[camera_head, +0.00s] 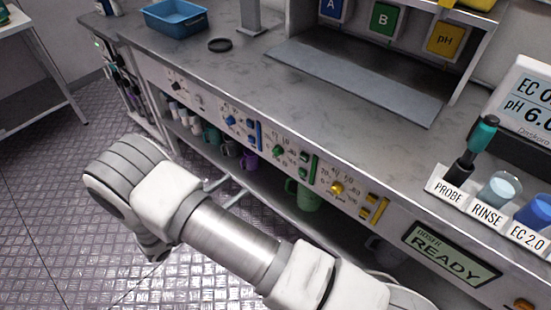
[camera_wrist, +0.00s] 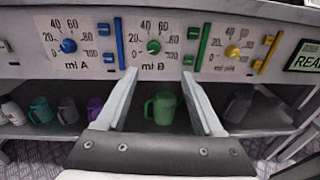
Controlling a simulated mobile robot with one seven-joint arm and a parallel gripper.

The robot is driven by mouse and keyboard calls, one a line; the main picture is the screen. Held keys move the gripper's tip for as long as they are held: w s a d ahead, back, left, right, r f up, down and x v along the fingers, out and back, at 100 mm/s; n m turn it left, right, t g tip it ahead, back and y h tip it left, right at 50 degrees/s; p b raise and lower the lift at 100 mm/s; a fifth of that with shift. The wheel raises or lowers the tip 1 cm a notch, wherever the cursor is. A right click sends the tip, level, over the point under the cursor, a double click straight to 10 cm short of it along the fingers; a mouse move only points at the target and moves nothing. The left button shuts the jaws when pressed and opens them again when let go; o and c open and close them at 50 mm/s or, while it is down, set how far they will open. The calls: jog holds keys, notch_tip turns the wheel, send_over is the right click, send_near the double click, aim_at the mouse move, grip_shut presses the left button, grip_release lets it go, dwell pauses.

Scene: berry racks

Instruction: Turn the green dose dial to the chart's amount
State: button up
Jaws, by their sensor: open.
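The green dose dial (camera_wrist: 153,46) is the middle dial on the front panel, above the label "ml B", with a scale of numbers around it. It also shows in the head view (camera_head: 278,150). Its pointer is too small to read. My gripper (camera_wrist: 158,76) is open and empty, its fingertips in front of the panel just below the dial, one to each side and apart from it. In the head view my arm hides most of the gripper. I cannot see the dose chart in either view.
A blue dial (camera_wrist: 68,46) is to the left and a yellow dial (camera_wrist: 232,52) to the right. A green upright bar (camera_wrist: 204,45) is beside the green dial. Below, a shelf holds several mugs, including a green mug (camera_wrist: 160,107). A READY display (camera_head: 451,253) is at the right.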

jog(key=f+n+t, duration=0.1)
jog(key=f, duration=0.1)
jog(key=b, duration=0.1)
send_near(275, 153)
jog(key=x, duration=0.8)
jog(key=shift+w+d+f, duration=0.1)
jog(key=shift+c, duration=0.2)
grip_shut()
